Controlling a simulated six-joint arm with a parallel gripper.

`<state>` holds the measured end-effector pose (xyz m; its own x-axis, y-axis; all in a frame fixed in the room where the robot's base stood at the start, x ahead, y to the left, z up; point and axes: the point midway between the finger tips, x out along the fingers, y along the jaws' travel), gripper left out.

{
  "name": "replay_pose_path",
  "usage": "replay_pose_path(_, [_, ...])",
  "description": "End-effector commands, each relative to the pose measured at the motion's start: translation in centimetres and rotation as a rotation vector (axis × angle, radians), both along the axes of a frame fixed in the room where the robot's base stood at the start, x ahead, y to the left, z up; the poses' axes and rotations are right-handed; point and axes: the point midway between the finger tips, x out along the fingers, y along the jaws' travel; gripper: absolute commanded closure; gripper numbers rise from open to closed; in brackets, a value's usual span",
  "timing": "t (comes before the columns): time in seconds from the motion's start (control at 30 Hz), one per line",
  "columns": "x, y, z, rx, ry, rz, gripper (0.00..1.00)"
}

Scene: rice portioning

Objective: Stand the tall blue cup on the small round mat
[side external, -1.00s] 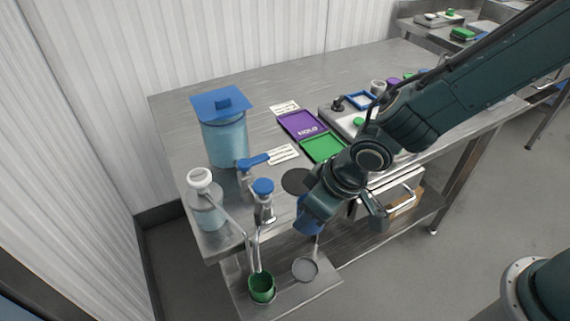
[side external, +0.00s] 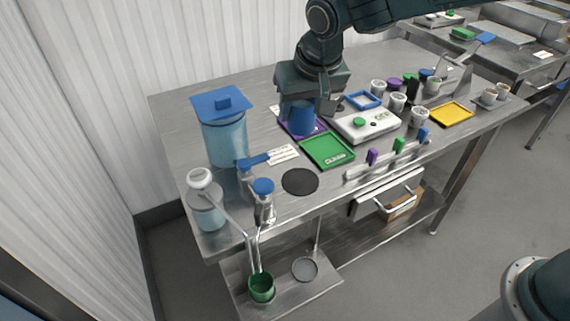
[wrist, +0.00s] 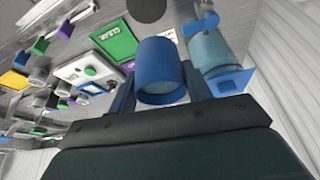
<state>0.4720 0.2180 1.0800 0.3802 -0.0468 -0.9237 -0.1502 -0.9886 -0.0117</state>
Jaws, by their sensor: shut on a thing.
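The tall blue cup (side external: 299,119) is between the fingers of my gripper (side external: 316,101), which is shut on it. It hides part of the purple tray in the side view; how high it is held is hard to tell. In the wrist view the cup (wrist: 158,62) sits between the two fingers (wrist: 160,95), its pale open end facing the camera. The small round mat (side external: 300,181) is a dark disc lying bare on the table near the front edge, nearer the side camera than the cup. The mat also shows at the top of the wrist view (wrist: 146,9).
A green tray (side external: 327,151) lies between the purple tray (side external: 291,130) and the mat. A white scale (side external: 366,125) and several small jars stand to the right.

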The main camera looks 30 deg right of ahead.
Motion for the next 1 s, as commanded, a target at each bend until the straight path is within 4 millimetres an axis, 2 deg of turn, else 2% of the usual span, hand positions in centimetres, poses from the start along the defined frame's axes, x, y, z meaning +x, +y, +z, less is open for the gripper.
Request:
replay_pose_path(0.03, [0.4,-0.2,0.9,0.002,-0.003,-0.035,0.76])
replay_pose_path(0.2, [1.0,-0.9,2.8,0.000,-0.002,-0.126,0.76])
replay_pose_path(0.37, [1.1,-1.2,3.6,-0.001,0.000,-0.160,0.76])
replay_pose_path(0.57, [1.1,-1.2,3.5,-0.002,0.001,-0.163,0.76])
replay_pose_path(0.77, [1.1,-1.3,1.9,-0.005,0.003,-0.162,0.76])
replay_pose_path(1.0, [1.1,-1.3,-2.2,-0.005,0.004,-0.161,0.76])
